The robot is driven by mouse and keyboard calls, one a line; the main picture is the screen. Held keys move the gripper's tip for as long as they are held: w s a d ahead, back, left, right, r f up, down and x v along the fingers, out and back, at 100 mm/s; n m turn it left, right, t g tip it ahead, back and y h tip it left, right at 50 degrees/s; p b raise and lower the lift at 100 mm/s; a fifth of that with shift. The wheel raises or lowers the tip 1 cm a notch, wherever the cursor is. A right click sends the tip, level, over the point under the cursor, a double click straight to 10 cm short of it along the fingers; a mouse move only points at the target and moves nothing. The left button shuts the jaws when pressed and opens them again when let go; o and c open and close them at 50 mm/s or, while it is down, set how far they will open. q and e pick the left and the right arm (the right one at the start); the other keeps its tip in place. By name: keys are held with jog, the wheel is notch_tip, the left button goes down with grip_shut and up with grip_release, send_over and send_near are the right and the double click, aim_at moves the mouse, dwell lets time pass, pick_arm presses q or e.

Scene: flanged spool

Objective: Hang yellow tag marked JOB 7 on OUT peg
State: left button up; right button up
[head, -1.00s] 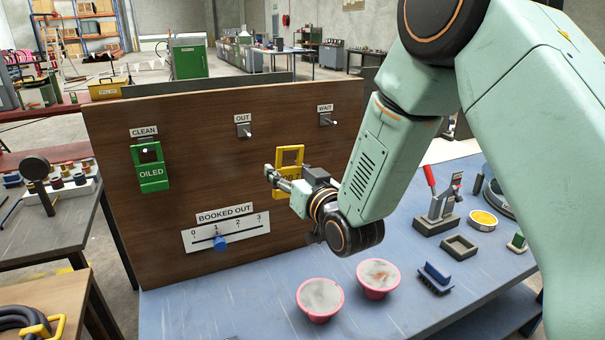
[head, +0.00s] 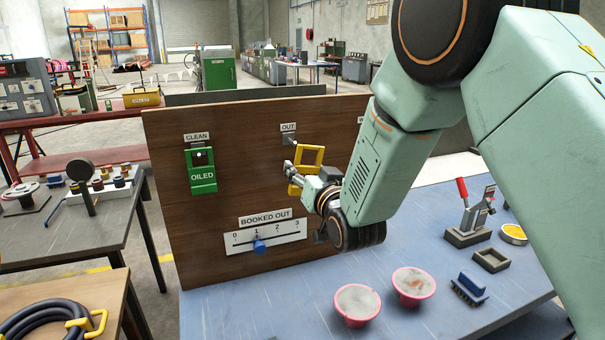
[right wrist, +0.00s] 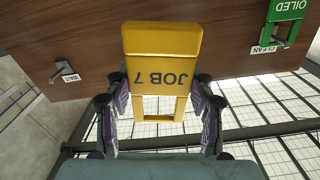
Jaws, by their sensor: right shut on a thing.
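The yellow tag marked JOB 7 (head: 318,156) has an open frame at its top and is partly behind my right gripper in the head view. In the right wrist view the tag (right wrist: 162,45) fills the middle, its lettering upside down. My right gripper (head: 300,178) is shut on the tag, with fingers at both its sides. The OUT peg (head: 293,142) is on the wooden board, just above and left of the tag's frame in the head view. I cannot tell the gap in depth. The tag hides the OUT peg in the right wrist view. My left gripper is out of view.
A green OILED tag (head: 202,180) hangs on the CLEAN peg. The BOOKED OUT slider (head: 259,246) is lower on the board (head: 165,150). Two pink bowls (head: 357,304) stand on the blue bench (head: 300,290). The WAIT label (right wrist: 68,75) shows in the right wrist view.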

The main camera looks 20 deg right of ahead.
jog(key=shift+w+d+f, duration=0.1)
jog(key=shift+w+d, duration=0.1)
jog(key=shift+w, duration=0.3)
jog(key=shift+w+a+f, duration=0.15)
jog(key=shift+w+a, duration=0.25)
jog(key=shift+w, duration=0.6)
jog(key=b, duration=0.1)
send_near(285, 154)
jog(key=shift+w, duration=1.1)
jog(key=shift+w+a+r+b, duration=0.1)
jog(key=shift+w+r+b, duration=0.1)
jog(key=shift+w, duration=0.25)
jog(key=shift+w+a+r+b, duration=0.1)
jog(key=shift+w+r, duration=0.1)
jog(key=shift+w, duration=0.3)
jog(key=shift+w+d, duration=0.15)
jog(key=shift+w, duration=0.6)
jog(key=shift+w+f+b, duration=0.35)
jog(key=shift+w+b, duration=0.25)
jog(key=shift+w, duration=0.1)
